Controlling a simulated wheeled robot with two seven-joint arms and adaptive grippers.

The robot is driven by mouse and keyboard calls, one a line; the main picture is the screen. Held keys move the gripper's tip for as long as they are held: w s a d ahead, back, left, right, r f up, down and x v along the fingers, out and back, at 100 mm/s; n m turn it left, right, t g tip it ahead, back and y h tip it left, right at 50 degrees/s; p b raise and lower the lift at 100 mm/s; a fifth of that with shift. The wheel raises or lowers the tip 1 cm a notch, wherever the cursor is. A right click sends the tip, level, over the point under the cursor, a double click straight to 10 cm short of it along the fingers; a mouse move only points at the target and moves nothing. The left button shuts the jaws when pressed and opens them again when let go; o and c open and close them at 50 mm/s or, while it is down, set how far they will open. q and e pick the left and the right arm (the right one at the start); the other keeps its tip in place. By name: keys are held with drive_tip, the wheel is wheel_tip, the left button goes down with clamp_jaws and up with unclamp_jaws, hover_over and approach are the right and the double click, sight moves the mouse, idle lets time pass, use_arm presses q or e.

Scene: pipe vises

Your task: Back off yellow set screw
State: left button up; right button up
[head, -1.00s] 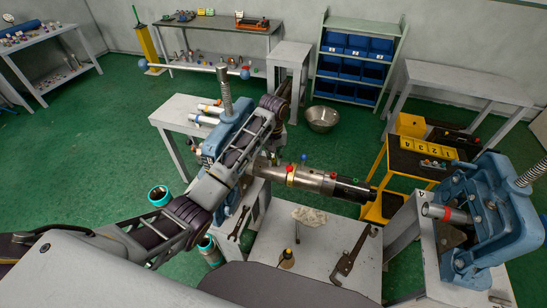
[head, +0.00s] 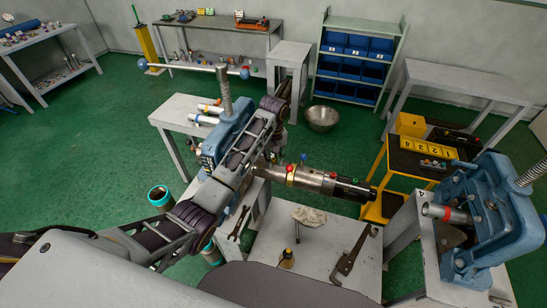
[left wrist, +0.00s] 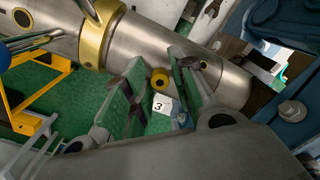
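The yellow set screw (left wrist: 160,78) shows in the left wrist view as a short round head with a dark centre, on the underside of the steel pipe (left wrist: 155,50) in that picture. My left gripper (left wrist: 155,64) is open, its two green-padded fingers on either side of the screw with gaps between. I cannot tell whether a finger touches the pipe. In the head view the steel pipe (head: 315,180) reaches right from the blue vise (head: 232,128). My left arm hides the screw there. My right gripper is not in view.
The pipe carries a gold collar (left wrist: 97,35) and red, blue (head: 304,157) and green knobs. A white card marked 3 (left wrist: 161,104) shows between the fingers. A wrench (head: 352,252) lies on the grey table (head: 318,262) below. Another blue vise (head: 490,215) stands at right.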

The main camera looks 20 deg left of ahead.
sight(273, 158)
use_arm(q)
drive_tip(key=shift+o, duration=0.6)
drive_tip(key=shift+r, duration=0.1)
drive_tip(key=shift+w+r, duration=0.1)
drive_tip(key=shift+r, duration=0.15)
drive_tip(key=shift+w+a+r, duration=0.1)
drive_tip(key=shift+w+r, duration=0.05)
drive_tip(key=shift+r, duration=2.2)
wheel_tip(273, 158, up, 7)
drive_tip(key=shift+f, duration=0.15)
drive_tip(key=shift+s, duration=0.2)
